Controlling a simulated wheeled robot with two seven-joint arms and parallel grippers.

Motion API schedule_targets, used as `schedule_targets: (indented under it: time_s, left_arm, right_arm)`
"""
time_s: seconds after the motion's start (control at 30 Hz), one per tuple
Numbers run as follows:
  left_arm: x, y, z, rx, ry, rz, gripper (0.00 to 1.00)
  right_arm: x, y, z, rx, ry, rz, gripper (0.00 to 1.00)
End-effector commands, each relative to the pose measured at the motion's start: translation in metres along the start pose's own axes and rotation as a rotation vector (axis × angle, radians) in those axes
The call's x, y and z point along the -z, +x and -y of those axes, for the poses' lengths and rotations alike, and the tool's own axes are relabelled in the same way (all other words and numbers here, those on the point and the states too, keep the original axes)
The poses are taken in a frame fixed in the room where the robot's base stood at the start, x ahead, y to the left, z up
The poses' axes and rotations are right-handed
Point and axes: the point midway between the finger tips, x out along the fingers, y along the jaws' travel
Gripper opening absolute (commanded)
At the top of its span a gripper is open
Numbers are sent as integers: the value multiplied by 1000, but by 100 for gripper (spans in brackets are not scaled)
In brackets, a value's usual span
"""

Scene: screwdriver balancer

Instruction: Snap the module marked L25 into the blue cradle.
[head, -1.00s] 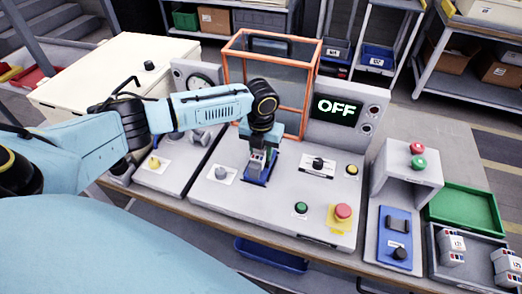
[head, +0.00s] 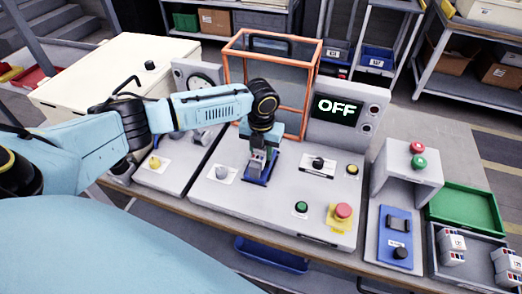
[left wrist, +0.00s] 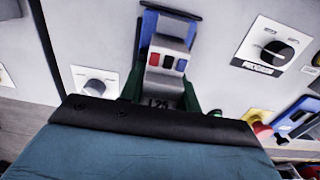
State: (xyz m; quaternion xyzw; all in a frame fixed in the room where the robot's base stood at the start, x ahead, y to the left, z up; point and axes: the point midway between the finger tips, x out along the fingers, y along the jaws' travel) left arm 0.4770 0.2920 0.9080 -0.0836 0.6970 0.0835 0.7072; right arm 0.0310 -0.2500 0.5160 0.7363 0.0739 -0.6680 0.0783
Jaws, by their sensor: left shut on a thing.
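The module marked L25 (left wrist: 166,75) is a grey block with a red, a blue and a dark patch; its label shows at its lower end in the left wrist view. It sits at the blue cradle (left wrist: 148,22), whose blue edges show around and beyond it. In the head view the blue cradle (head: 249,180) is on the light grey panel. My left gripper (head: 259,150) reaches down over it and is shut on the module (head: 257,163). I cannot tell whether the module is fully seated. My right gripper is not in view.
An orange-framed guard (head: 305,95) stands behind the cradle, beside a screen reading OFF (head: 338,108). A red stop button (head: 343,211), a green button (head: 301,207) and several knobs are on the panel. A green tray (head: 465,208) and a grey tray holding other modules (head: 452,243) are at right.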

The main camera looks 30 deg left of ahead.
Motion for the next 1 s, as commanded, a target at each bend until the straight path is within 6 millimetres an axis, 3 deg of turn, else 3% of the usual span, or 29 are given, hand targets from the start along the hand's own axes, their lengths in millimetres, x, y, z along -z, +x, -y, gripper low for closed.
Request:
schedule_targets:
  time_s: [0.03,1.0]
  left_arm:
    - [7,11,1,-3,3,-15,5]
    - [7,18,2,-3,3,-14,5]
  right_arm:
    - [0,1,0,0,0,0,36]
    - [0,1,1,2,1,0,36]
